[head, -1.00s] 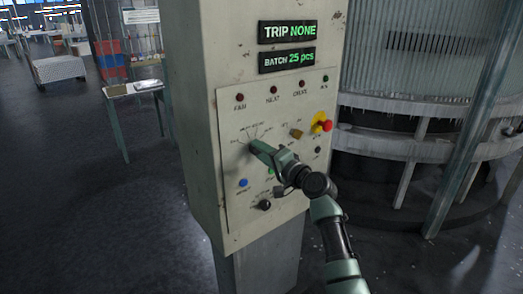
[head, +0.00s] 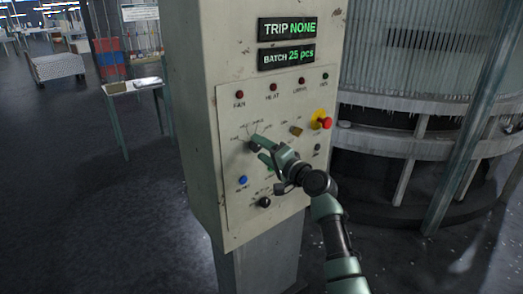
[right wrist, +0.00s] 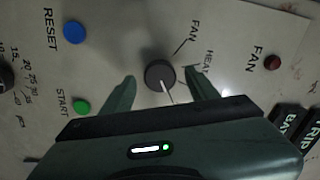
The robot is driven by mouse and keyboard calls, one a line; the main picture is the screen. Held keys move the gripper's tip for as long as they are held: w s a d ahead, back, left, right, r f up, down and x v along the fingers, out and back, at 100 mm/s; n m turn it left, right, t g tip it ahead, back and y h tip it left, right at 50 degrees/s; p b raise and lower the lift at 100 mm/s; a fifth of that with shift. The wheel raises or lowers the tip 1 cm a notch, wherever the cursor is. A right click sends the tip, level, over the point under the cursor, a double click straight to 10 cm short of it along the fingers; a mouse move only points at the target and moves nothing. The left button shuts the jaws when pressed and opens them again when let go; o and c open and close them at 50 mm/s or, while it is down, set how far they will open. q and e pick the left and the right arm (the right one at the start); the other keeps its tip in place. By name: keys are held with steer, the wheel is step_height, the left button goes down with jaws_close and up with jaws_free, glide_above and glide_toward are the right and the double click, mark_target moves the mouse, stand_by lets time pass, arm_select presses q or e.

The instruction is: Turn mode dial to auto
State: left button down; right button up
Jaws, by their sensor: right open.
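The mode dial is a small dark round knob that shows in the right wrist view (right wrist: 158,76), with a white pointer line slanting down and slightly right, toward my gripper body. The printed marks FAN and HEAT lie above and right of it; any mark where the pointer aims is hidden by my gripper. My right gripper (head: 259,149) is at the dial on the panel in the head view. In the right wrist view its two fingers (right wrist: 160,78) are open, one on each side of the dial with gaps between. My left gripper is not in view.
The panel (head: 235,215) stands on a beige column. Near the dial are a blue RESET button (right wrist: 74,33), a green START button (right wrist: 82,106), a batch knob (head: 265,202) and a red emergency button (head: 326,124). The displays read TRIP NONE and BATCH 25 pcs.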

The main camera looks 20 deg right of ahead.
steer(key=b+v, duration=0.1)
steer(key=v, duration=0.6)
steer(key=shift+s+d+b, duration=0.15)
steer(key=shift+s+b, duration=0.1)
steer(key=shift+b, duration=0.1)
steer(key=s+f+n+g+h, duration=0.1)
steer(key=s+f+g+h, duration=0.15)
steer(key=f, duration=1.55)
steer(key=s+f+n+g+h, duration=0.1)
steer(key=s+f+g, duration=0.25)
steer(key=f, duration=1.45)
steer(key=s+a+f+n+g+h+b, duration=0.1)
steer(key=s+f+n+g, duration=0.1)
steer(key=s+f, duration=0.7)
steer(key=s+f+n+g+h, duration=0.1)
steer(key=s+f+g, duration=0.1)
steer(key=s+f, duration=0.75)
steer(key=s+f+n+g, duration=0.2)
steer(key=s+f, duration=0.4)
steer(key=s, duration=0.6)
steer(key=s+a+f+n+g, duration=0.1)
steer(key=s+f+n+g, duration=0.1)
steer(key=s+f, duration=0.5)
steer(key=s+f+n+g, duration=0.2)
steer(key=s+f+n, duration=0.2)
steer(key=s, duration=1.4)
step_height(320, 180, down, 2)
steer(key=shift+a+f+h+b, duration=0.15)
steer(key=shift+a+h+b, duration=0.1)
steer(key=shift+h+b, duration=0.1)
